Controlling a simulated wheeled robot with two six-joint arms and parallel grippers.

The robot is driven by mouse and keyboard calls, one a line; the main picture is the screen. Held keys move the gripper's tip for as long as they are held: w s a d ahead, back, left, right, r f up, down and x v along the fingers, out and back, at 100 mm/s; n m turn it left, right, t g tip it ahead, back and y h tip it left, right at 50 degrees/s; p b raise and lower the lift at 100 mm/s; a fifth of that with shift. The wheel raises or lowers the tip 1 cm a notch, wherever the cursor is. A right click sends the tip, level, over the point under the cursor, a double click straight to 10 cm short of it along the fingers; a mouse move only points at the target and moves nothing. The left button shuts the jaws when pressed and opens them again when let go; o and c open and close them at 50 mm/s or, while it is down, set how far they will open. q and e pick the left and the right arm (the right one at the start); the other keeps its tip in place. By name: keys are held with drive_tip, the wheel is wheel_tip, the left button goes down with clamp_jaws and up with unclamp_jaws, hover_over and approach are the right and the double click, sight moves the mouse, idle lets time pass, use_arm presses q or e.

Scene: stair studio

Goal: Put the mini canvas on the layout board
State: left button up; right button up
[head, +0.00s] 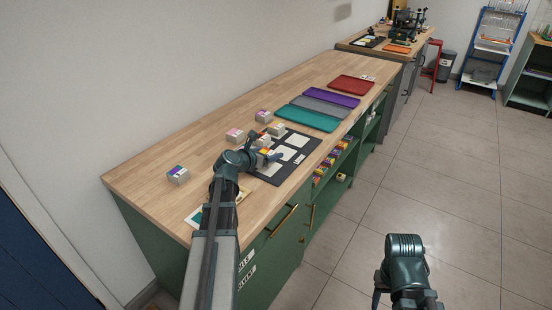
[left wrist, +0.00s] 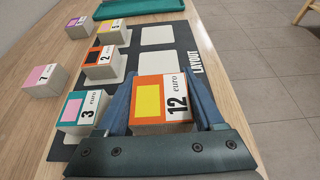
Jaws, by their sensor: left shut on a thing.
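The mini canvas (left wrist: 164,100) is a white block with an orange-bordered yellow face and a "12 euro" label. My left gripper (head: 262,157) is shut on it, one blue finger on each side in the left wrist view (left wrist: 165,112). The layout board (head: 270,179) is dark with white rectangles and lies on the wooden counter. The canvas is over the board's near part; I cannot tell whether it touches the board. My right gripper (head: 402,278) is at the lower right over the floor, its fingers mostly hidden.
Blocks labelled 3 (left wrist: 82,112), 2 (left wrist: 103,62) and 5 (left wrist: 113,32) stand along the board's left side. Blocks labelled 7 (left wrist: 44,80) and another (left wrist: 79,27) stand on the counter further left. Teal (head: 307,118), grey (head: 321,107) and purple (head: 332,98) trays lie beyond the board.

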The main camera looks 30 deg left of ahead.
use_arm(q)
drive_tip(key=shift+w+a+f, duration=0.1)
drive_tip(key=shift+w+a, duration=0.2)
drive_tip(key=shift+w, duration=0.6)
drive_tip(key=shift+s+d+f, duration=0.1)
drive_tip(key=shift+f, duration=0.1)
wheel_tip(320, 180, down, 3)
drive_tip(key=b, duration=0.3)
drive_tip(key=shift+f+b, duration=0.15)
drive_tip(key=shift+b, duration=0.25)
drive_tip(key=o, duration=1.3)
drive_tip(key=shift+o, duration=0.2)
